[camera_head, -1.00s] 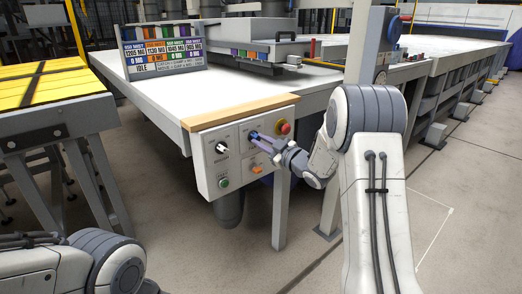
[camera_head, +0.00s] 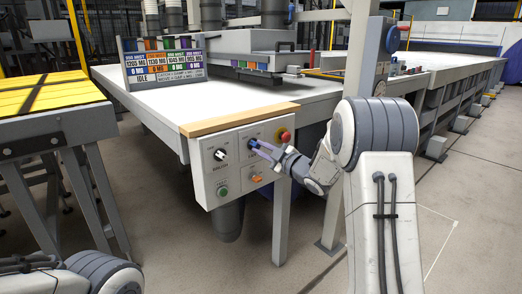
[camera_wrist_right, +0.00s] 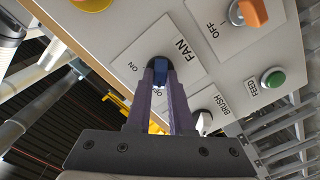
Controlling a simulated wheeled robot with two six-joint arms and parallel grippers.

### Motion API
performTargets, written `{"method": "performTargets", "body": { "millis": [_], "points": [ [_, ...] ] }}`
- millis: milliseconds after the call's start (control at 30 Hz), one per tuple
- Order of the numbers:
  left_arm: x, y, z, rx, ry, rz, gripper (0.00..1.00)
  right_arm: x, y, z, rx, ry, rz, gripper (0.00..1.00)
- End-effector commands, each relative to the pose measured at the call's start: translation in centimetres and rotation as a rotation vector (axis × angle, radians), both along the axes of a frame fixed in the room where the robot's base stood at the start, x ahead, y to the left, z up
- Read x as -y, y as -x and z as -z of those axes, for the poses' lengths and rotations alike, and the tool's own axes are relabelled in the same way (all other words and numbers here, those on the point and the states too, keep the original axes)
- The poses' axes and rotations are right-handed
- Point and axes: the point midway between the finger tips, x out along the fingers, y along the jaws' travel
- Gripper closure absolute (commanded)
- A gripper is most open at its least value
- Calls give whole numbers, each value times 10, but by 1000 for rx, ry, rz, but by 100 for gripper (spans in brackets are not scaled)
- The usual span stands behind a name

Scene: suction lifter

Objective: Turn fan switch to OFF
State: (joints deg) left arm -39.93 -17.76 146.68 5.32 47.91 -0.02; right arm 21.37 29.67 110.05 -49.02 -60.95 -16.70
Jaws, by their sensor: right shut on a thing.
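The fan switch is a blue knob (camera_wrist_right: 160,68) on a white plate lettered FAN, with ON printed to one side and a partly covered label below it. My right gripper (camera_wrist_right: 161,78) is shut on this knob, one finger on each side. In the head view the right gripper (camera_head: 260,147) reaches the grey control panel (camera_head: 209,170) from the right. The fingers hide part of the knob, and I cannot tell which label it points to. My left arm shows at the lower left, its gripper out of sight.
Close by on the panel are a red emergency button (camera_head: 283,136), an orange switch (camera_head: 256,179), a green feed button (camera_head: 223,191) and a black-and-white brush knob (camera_head: 220,154). The white table (camera_head: 190,103) lies behind the panel. A yellow-topped stand (camera_head: 40,102) is at left.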

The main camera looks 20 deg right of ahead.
Motion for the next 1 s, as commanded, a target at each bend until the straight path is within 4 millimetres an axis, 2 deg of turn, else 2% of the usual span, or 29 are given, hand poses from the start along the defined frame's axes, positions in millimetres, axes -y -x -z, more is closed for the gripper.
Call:
{"method": "performTargets", "body": {
  "millis": [100,133,167,200,567,667,1000],
  "points": [
    [0,0,0,0,0,0,100,0,1,1,-3,2,-1,100],
    [0,0,0,0,0,0,100,0,1,2,-3,2,-1,69],
    [0,0,0,0,0,0,100,0,1,1,-3,2,-1,57],
    [0,0,0,0,0,0,100,0,1,1,-3,1,0,50],
    [0,0,0,0,0,0,100,1,3,0,-1,-1,-1,50],
    [0,0,-2,0,0,0,100,6,14,0,-3,-1,2,50],
    [0,0,-7,0,0,0,100,29,76,0,-3,-1,4,50]
  ]
}}
